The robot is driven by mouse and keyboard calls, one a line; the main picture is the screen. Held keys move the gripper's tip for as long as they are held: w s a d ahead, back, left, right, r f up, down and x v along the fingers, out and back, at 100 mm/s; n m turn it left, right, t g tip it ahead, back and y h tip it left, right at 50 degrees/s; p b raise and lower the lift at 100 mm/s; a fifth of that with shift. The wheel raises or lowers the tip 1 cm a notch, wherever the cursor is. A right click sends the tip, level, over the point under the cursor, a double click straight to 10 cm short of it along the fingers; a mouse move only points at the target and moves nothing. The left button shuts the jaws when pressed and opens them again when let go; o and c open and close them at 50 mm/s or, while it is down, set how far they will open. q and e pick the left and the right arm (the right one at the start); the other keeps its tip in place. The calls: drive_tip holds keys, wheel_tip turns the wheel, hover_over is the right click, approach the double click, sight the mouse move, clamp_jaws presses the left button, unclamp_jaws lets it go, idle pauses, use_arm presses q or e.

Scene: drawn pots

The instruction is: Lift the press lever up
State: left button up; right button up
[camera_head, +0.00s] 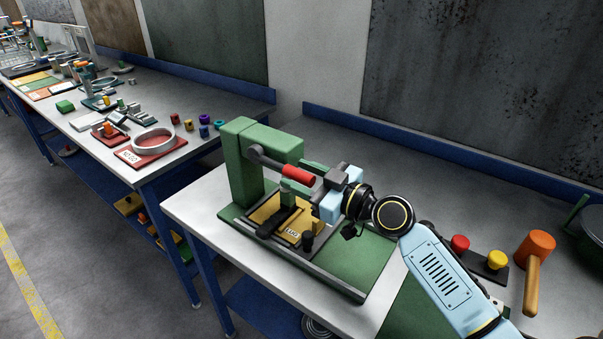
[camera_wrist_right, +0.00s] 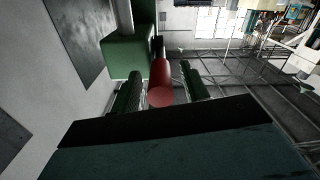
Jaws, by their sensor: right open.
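The green press (camera_head: 238,165) stands on its base plate on the near table. Its grey lever arm (camera_head: 265,158) comes out of the side of the frame and ends in a red handle (camera_head: 299,174). My right gripper (camera_head: 303,178) is at the handle, its two green fingers apart. In the right wrist view the red handle (camera_wrist_right: 160,82) lies between the two ribbed fingers of the gripper (camera_wrist_right: 160,85), with a gap visible on both sides. The green press frame (camera_wrist_right: 128,57) shows behind it. My left gripper is not in view.
A yellow fixture (camera_head: 272,212) with dark clamps sits under the press head. Red (camera_head: 460,243) and yellow (camera_head: 497,260) buttons and an orange-headed mallet (camera_head: 537,245) lie to the right. A second table at left holds a red tray (camera_head: 133,157) and small parts. A wall stands behind.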

drive_tip(key=shift+a, duration=0.1)
clamp_jaws()
idle(0.3)
drive_tip(key=shift+w, duration=0.1)
